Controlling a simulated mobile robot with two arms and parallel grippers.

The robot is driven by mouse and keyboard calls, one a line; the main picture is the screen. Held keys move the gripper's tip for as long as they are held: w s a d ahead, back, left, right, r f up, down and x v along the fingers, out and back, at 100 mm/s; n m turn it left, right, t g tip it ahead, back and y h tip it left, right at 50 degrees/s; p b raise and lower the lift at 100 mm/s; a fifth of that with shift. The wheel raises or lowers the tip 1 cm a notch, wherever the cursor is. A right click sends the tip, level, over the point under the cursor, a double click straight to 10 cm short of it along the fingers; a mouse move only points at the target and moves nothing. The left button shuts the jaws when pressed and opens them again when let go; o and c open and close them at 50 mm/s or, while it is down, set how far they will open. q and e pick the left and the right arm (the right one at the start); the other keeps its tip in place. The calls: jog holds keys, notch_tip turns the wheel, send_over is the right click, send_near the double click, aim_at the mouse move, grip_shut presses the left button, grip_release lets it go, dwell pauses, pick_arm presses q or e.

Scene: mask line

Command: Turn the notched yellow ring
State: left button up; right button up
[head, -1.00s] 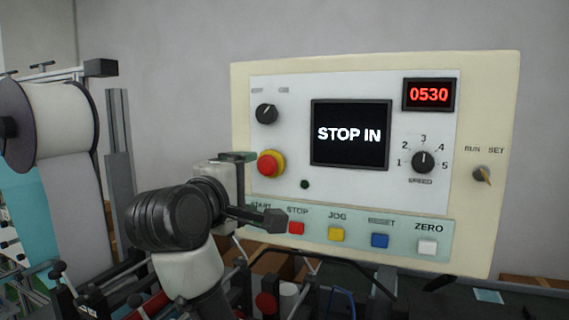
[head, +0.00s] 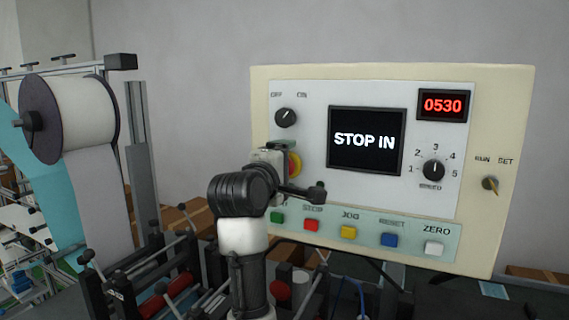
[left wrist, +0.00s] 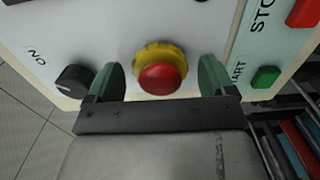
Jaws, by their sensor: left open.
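The notched yellow ring (left wrist: 159,51) surrounds a red mushroom button (left wrist: 163,78) on the control panel. My left gripper (left wrist: 161,66) is open, with one green-padded finger on each side of the ring and button. Gaps show between the fingers and the ring in the left wrist view. In the head view, the left gripper (head: 277,153) is in front of the panel and hides much of the ring; only a yellow edge (head: 298,164) and some red show. My right gripper is not in view.
A black OFF/ON knob (left wrist: 74,80) sits close to one finger. The green START button (left wrist: 265,77) is near the other. The panel screen (head: 366,141) reads STOP IN. A paper roll (head: 72,118) and machine rods stand to the left.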

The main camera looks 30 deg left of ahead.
pick_arm(q)
jog(key=shift+c, duration=0.5)
jog(key=shift+w+f, duration=0.1)
jog(key=shift+c, duration=1.2)
jog(key=c, duration=0.6)
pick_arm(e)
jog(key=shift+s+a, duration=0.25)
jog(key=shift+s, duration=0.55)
